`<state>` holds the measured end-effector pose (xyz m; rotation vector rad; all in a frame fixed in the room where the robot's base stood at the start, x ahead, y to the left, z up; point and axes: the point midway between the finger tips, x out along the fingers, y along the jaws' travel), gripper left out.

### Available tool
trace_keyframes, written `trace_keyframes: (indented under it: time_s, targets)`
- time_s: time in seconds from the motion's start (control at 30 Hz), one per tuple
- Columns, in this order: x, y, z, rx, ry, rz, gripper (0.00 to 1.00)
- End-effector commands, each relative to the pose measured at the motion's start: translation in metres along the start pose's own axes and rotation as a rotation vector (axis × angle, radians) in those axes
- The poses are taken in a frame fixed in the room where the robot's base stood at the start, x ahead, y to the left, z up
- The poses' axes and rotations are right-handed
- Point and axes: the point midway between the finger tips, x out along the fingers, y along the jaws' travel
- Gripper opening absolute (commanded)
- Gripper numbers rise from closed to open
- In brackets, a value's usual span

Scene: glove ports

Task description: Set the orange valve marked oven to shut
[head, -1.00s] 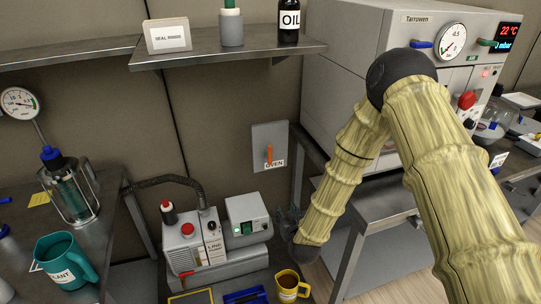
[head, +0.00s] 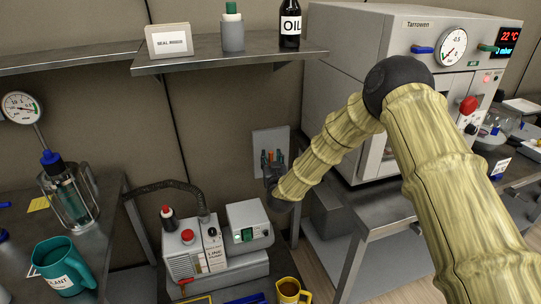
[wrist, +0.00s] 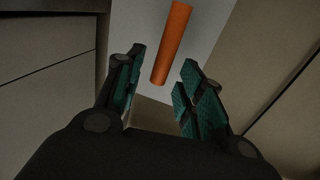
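The orange valve handle (wrist: 171,45) is a plain bar on a pale wall plate (head: 271,136). In the wrist view it runs up and slightly right, its lower end lying between the two fingertips in the picture. I cannot tell whether it is in their depth. My gripper (wrist: 161,75) is open, with clear gaps on both sides of the handle. In the head view my gripper (head: 273,158) is in front of the plate and hides its oven label and most of the handle.
A grey oven cabinet (head: 345,60) on a metal table stands right of the plate. A shelf (head: 225,60) with bottles overhangs at upper left. A pump (head: 195,258) and a yellow mug (head: 289,289) are below. The wall around the plate is bare.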

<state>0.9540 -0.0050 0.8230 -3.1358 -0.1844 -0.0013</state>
Motion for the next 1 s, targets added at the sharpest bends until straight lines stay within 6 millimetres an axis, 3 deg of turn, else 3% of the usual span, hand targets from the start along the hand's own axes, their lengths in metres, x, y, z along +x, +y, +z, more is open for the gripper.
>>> trace_keyframes:
  time_s: [0.2, 0.57, 0.6, 0.8, 1.0]
  targets:
    - [0.02, 0.0, 0.0, 0.0, 0.0, 0.0, 0.38]
    - [0.025, 0.0, 0.001, 0.0, -0.001, -0.001, 0.38]
    - [0.025, 0.0, 0.001, 0.0, -0.001, -0.001, 0.36]
    - [0.025, 0.0, 0.0, 0.0, -0.001, -0.001, 0.0]
    - [0.025, 0.0, 0.0, 0.0, -0.001, 0.0, 0.0]
